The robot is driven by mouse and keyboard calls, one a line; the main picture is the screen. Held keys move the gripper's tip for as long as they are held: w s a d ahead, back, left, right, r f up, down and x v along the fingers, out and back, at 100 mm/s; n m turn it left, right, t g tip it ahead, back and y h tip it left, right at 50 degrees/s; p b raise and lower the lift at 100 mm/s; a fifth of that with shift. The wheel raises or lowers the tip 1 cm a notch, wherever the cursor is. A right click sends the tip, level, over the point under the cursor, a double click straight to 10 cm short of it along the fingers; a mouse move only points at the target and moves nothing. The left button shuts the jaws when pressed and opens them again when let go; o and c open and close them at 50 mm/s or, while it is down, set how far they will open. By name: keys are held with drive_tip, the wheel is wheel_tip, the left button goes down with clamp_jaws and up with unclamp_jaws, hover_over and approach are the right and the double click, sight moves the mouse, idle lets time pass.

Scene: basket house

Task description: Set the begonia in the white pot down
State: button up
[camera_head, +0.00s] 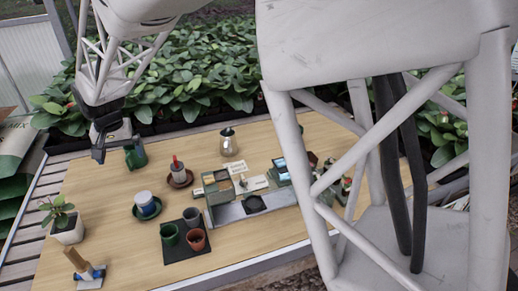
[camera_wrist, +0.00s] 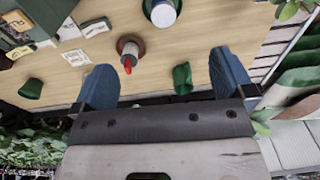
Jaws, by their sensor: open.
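The begonia in the white pot (camera_head: 66,226) stands upright on the wooden table at the far left. My gripper (camera_head: 112,153) is above the table's back left part, apart from the begonia and nearer the back. In the wrist view my gripper (camera_wrist: 165,85) has its two blue fingers wide apart, with nothing held between them. Green leaves (camera_wrist: 290,10) at the top right edge of the wrist view look like the begonia's; its pot is cut off there.
A green container (camera_head: 136,156) stands close to my gripper. A red-topped bottle (camera_head: 178,166), blue-and-white container (camera_head: 145,203), metal pitcher (camera_head: 228,142) and small pots on a dark mat (camera_head: 187,246) stand on the table (camera_head: 110,215). Dense plants (camera_head: 200,75) line the back.

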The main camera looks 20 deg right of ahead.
drive_tip(key=s+d+r+t, duration=0.1)
drive_tip(key=s+d+r, duration=0.3)
drive_tip(key=s+d, duration=0.55)
drive_tip(key=s+d+r, duration=0.4)
drive_tip(key=s+d, duration=0.2)
drive_tip(key=d, duration=0.6)
drive_tip(key=s+d+f, duration=0.1)
drive_tip(key=s+d, duration=0.4)
drive_tip(key=s, duration=0.4)
drive_tip(key=s+d+f, duration=0.1)
drive_tip(key=s+d, duration=0.5)
drive_tip(key=s, duration=0.3)
drive_tip(key=shift+f+t+h, duration=0.2)
drive_tip(key=shift+t+h, duration=0.1)
drive_tip(key=shift+t, duration=0.1)
drive_tip(key=shift+s, duration=0.1)
